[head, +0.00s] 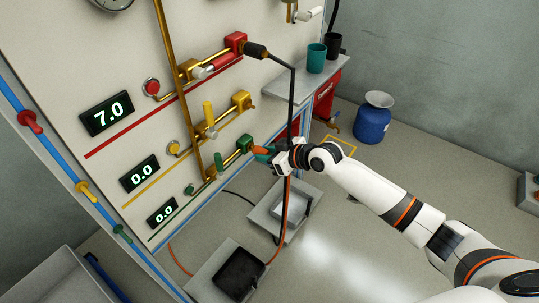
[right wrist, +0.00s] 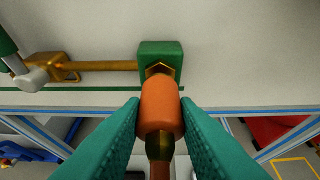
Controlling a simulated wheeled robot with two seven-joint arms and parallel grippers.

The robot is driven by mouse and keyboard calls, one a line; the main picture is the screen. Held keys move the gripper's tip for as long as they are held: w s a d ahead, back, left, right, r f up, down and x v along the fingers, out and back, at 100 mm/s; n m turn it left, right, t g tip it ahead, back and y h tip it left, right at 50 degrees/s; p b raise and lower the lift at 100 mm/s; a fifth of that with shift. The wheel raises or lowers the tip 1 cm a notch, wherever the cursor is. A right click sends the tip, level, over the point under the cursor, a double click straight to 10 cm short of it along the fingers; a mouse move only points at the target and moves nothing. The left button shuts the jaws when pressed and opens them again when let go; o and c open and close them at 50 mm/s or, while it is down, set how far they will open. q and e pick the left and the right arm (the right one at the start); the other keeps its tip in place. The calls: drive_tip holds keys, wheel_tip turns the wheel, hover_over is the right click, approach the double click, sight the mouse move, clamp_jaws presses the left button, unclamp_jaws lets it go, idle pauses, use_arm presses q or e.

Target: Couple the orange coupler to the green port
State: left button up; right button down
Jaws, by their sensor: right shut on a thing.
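The green port (head: 245,142) sits at the right end of the lowest brass pipe on the wall panel. In the right wrist view the green port (right wrist: 160,56) shows a brass fitting facing the camera. The orange coupler (right wrist: 160,106) is right in front of that fitting and overlaps it; I cannot tell whether it is seated. My right gripper (head: 268,154) is shut on the orange coupler, its green fingers (right wrist: 155,135) on either side. The coupler (head: 260,150) shows small beside the port in the head view. My left gripper is not in view.
A black hose coupler (head: 255,50) is on the red port (head: 236,41), its hose hanging down near my right gripper. A shelf (head: 300,82) with a teal cup (head: 316,58) and a dark cup (head: 333,44) stands behind. A blue container (head: 372,122) stands on the floor.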

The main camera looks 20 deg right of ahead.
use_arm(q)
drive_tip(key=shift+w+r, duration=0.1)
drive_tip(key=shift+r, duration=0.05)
use_arm(e)
drive_tip(key=shift+w+a, duration=0.2)
drive_tip(key=shift+w, duration=0.1)
drive_tip(key=c, duration=1.1)
unclamp_jaws()
drive_tip(key=shift+o, duration=0.2)
drive_tip(key=shift+s+d+r, duration=0.1)
drive_tip(key=shift+s+d, duration=0.05)
drive_tip(key=shift+s, duration=0.05)
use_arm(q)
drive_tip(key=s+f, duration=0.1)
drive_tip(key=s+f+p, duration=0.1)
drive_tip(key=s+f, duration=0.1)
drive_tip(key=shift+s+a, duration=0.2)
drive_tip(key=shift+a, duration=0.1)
use_arm(e)
drive_tip(key=v, duration=1.1)
drive_tip(key=shift+s+r, duration=0.15)
